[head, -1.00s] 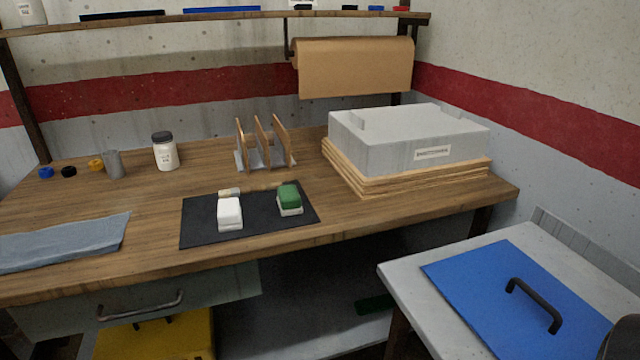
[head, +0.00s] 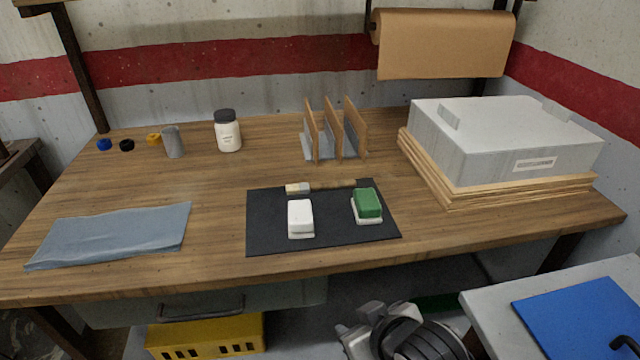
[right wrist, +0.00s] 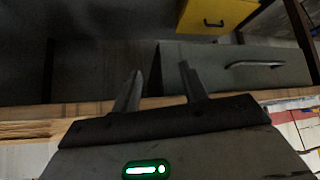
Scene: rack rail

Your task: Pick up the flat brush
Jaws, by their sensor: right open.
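The flat brush (head: 333,185) lies on the workbench along the back edge of a dark mat (head: 270,240). Its pale bristle end points left and its wooden handle points right. It lies behind a white block (head: 300,217) and a green-topped white block (head: 367,204). My right gripper shows at the bottom of the head view, low in front of the bench and well apart from the brush. In the right wrist view its two fingers (right wrist: 160,88) are spread with nothing between them. The brush is not seen in that view. My left gripper is not in view.
A card rack (head: 333,135) stands behind the mat. A grey box (head: 500,145) on stacked boards fills the bench's right. A blue cloth (head: 110,235), white jar (head: 228,132) and grey cup (head: 173,142) are at left. The drawer (head: 215,308) hangs below the front edge.

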